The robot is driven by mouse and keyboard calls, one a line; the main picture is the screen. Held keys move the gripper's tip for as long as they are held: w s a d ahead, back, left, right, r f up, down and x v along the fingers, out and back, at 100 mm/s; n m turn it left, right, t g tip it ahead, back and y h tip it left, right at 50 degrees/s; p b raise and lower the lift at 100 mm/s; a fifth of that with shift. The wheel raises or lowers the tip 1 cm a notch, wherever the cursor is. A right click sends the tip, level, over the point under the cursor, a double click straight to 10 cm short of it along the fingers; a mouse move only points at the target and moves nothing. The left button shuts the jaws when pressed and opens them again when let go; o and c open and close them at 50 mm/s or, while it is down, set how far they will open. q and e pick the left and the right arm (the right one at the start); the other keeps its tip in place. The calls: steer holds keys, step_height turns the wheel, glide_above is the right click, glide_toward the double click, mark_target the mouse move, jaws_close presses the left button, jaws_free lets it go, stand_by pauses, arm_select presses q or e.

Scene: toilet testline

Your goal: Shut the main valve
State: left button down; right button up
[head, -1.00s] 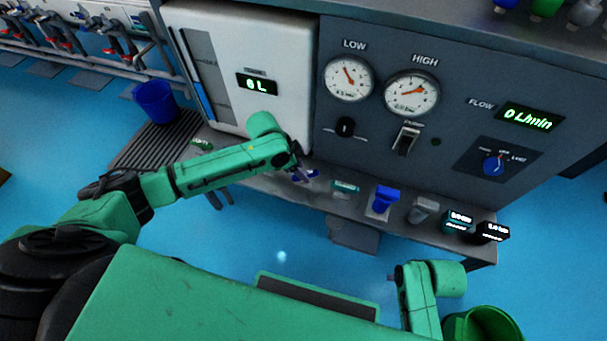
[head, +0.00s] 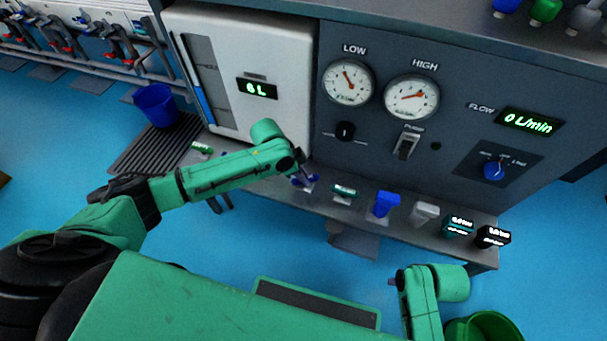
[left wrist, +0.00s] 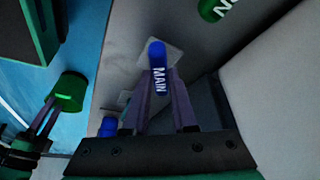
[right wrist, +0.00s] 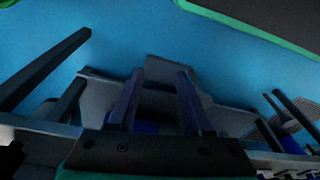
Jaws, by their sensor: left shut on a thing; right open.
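The main valve's blue handle, lettered MAIN, shows in the left wrist view (left wrist: 157,78) between the fingers of my left gripper (left wrist: 160,88). In the head view the handle (head: 304,182) is a small blue shape on the metal ledge, partly hidden by my left gripper (head: 300,177), which is shut on it. My right gripper (right wrist: 152,85) is open and empty in the right wrist view. In the head view it is low on the right, apart from the ledge and mostly hidden by my arm.
The ledge (head: 270,190) also carries a green handle (head: 202,149), a teal-green labelled piece (head: 344,190), a blue handle (head: 386,204) and a grey one (head: 424,213). Gauges and a flow display (head: 530,121) reading 0 L/min are above. A green bucket (head: 485,328) stands at lower right.

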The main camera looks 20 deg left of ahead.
arm_select(q)
steer(key=shift+m+g+h+p, duration=0.3)
steer(key=shift+m+p, duration=0.1)
steer(key=shift+m, duration=0.9)
steer(key=shift+w+m+g, duration=0.1)
steer(key=shift+m+g, duration=0.3)
steer(key=shift+m, duration=0.4)
steer(key=shift+m+g+b, duration=0.3)
steer(key=shift+m+g, duration=0.1)
steer(key=shift+m, duration=0.9)
arm_select(e)
steer(key=shift+f, duration=0.25)
steer(key=shift+w+r, duration=0.1)
steer(key=shift+r, duration=0.05)
arm_select(q)
steer(key=c, duration=0.7)
jaws_free()
arm_select(e)
steer(key=shift+s, duration=0.2)
